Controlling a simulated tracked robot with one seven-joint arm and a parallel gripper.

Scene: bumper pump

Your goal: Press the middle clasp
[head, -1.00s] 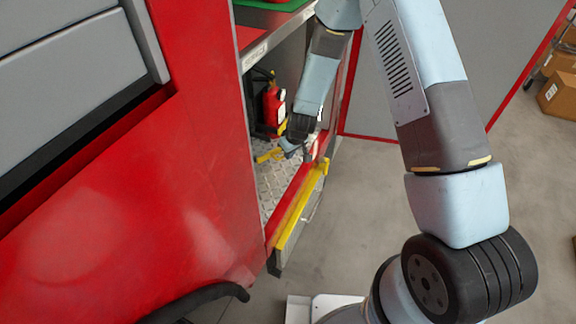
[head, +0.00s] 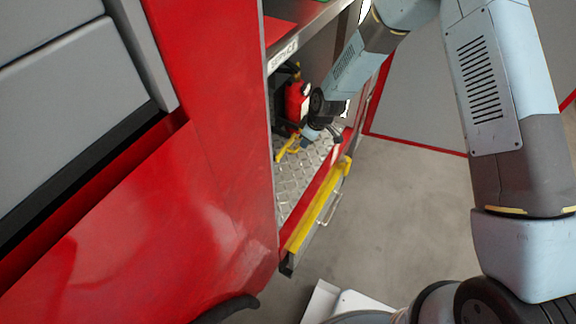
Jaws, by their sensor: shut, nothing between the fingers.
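A red fire extinguisher (head: 297,100) stands upright in a dark bracket (head: 278,98) inside the open compartment of the red vehicle. A yellow strap-like piece (head: 288,147) sticks out low in front of it. I cannot make out the middle clasp; it is too small or hidden by my arm. My gripper (head: 316,134) is shut and empty, low in the compartment, just right of the extinguisher's lower part. It overlaps the extinguisher's edge in the picture, and I cannot tell whether they touch.
A yellow-topped flap (head: 320,206) borders the compartment's metal tread floor (head: 291,187). A grey shelf edge (head: 311,38) lies above. The red body panel (head: 205,120) walls off the left. Open grey floor (head: 400,220) lies to the right.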

